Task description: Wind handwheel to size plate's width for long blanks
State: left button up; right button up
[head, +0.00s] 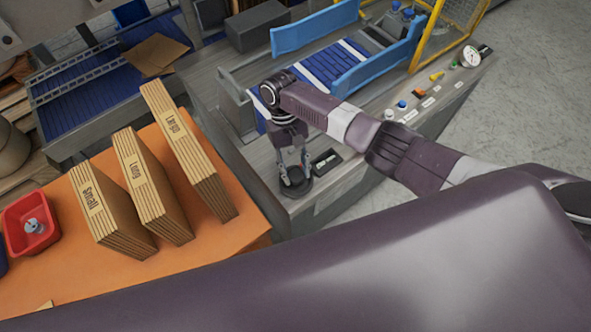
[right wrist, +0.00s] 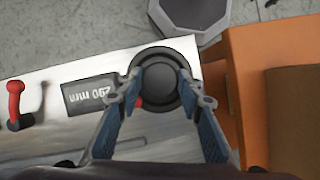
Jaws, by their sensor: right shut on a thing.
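The handwheel (head: 296,184) is a dark round wheel at the near corner of the machine's grey bench. In the right wrist view the wheel (right wrist: 160,68) is seen from above, with a red bit showing beside the left finger. My right gripper (head: 294,170) reaches down on it; its two fingers (right wrist: 160,88) are shut on the wheel from both sides. A dark readout (head: 326,160) beside the wheel appears to read 290 mm, upside down in the wrist view (right wrist: 90,92). The long blanks (head: 150,190) stand upright in the middle of the orange table. My left gripper is out of view.
Small blanks (head: 110,210) and large blanks (head: 188,150) stand either side of the long ones on the orange table (head: 215,248). A red bin (head: 28,222) is at its left. A red-knobbed lever (right wrist: 15,100) is near the wheel. Buttons and a gauge (head: 470,57) line the bench edge.

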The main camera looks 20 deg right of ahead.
jog(key=o, duration=1.1)
jog(key=v, duration=1.2)
jog(key=shift+s, duration=0.1)
